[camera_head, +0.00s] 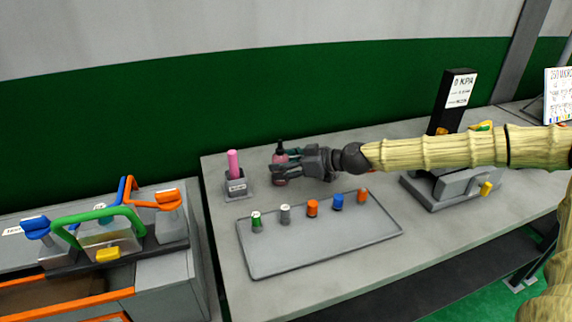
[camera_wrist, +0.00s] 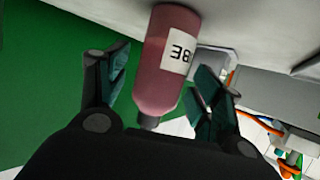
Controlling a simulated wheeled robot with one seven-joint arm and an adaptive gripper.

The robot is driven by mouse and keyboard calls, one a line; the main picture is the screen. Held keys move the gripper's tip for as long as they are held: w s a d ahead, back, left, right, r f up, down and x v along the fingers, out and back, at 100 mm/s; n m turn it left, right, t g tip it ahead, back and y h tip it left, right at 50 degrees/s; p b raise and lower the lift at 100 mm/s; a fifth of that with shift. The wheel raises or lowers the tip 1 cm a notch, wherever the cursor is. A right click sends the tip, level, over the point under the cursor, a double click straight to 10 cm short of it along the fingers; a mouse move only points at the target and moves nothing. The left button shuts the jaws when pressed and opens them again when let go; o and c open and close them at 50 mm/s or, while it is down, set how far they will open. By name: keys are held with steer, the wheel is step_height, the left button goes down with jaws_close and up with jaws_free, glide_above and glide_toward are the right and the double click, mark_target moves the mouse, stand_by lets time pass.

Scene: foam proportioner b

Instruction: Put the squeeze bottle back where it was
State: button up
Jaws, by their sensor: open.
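The squeeze bottle (camera_head: 281,158) is dark pink with a black cap and stands upright on the table at the back left. In the wrist view my gripper (camera_wrist: 164,80) is open. A gap shows at the left finger; the right finger is close to the bottle, and I cannot tell whether it touches. The fingers partly hide the bottle in the head view.
A labelled grey holder (camera_head: 237,188) with a pink cylinder (camera_head: 233,163) stands left of the bottle. A grey tray (camera_head: 290,252) with several small capped vials lies in front. A black upright stand (camera_head: 454,100) is at the right. The green wall (camera_head: 100,130) rises behind.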

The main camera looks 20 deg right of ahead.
steer(key=shift+r, duration=0.1)
steer(key=shift+r, duration=0.15)
steer(key=shift+s+d, duration=0.15)
steer(key=shift+d, duration=0.1)
steer(key=p+v, duration=0.2)
steer(key=v, duration=0.9)
steer(key=shift+s, duration=0.2)
